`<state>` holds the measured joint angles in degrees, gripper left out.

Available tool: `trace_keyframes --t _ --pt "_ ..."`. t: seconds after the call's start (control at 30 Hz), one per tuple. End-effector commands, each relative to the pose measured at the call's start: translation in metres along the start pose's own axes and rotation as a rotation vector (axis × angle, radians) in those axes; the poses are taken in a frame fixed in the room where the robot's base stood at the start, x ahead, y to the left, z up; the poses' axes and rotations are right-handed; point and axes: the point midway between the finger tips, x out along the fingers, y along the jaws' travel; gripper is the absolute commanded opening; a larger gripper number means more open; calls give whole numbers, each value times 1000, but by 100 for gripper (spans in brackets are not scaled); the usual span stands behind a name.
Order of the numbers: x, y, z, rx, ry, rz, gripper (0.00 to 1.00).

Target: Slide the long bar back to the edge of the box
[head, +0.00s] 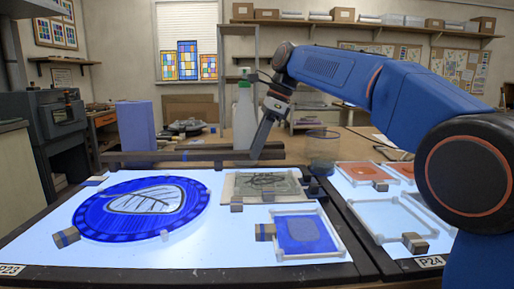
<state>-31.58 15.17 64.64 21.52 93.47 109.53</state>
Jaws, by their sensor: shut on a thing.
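The long dark bar (145,158) lies roughly left to right along the back side of the lit box (40,222). My gripper (256,153) comes down from above and is shut on the bar near its right end. The jaw tips are small and dark against the bar, so the exact contact is hard to see. Whether the bar rests on the box or is slightly raised cannot be told.
A round blue leaf panel (92,206) fills the box's left half. A sketch plate (288,183) and a framed blue pane (305,233) lie at right. Small blocks (66,237) stand around them. A green-and-white bottle (243,115) and glass jar (322,152) stand near my gripper.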

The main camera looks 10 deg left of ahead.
Motion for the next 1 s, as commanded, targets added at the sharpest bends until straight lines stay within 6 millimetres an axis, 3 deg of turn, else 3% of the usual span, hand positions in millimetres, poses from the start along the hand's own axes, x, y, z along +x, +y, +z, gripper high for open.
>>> trace_keyframes --t 0.1,0.13,0.2,0.57,1.0 --pt "-3 -4 0 0 -4 -16 0" --pt "-3 -4 0 0 -4 -16 38" --pt "-2 -4 0 0 -4 -14 50" --pt "-6 -3 0 0 -3 -10 50" --pt "-65 -4 0 0 -4 -12 50"
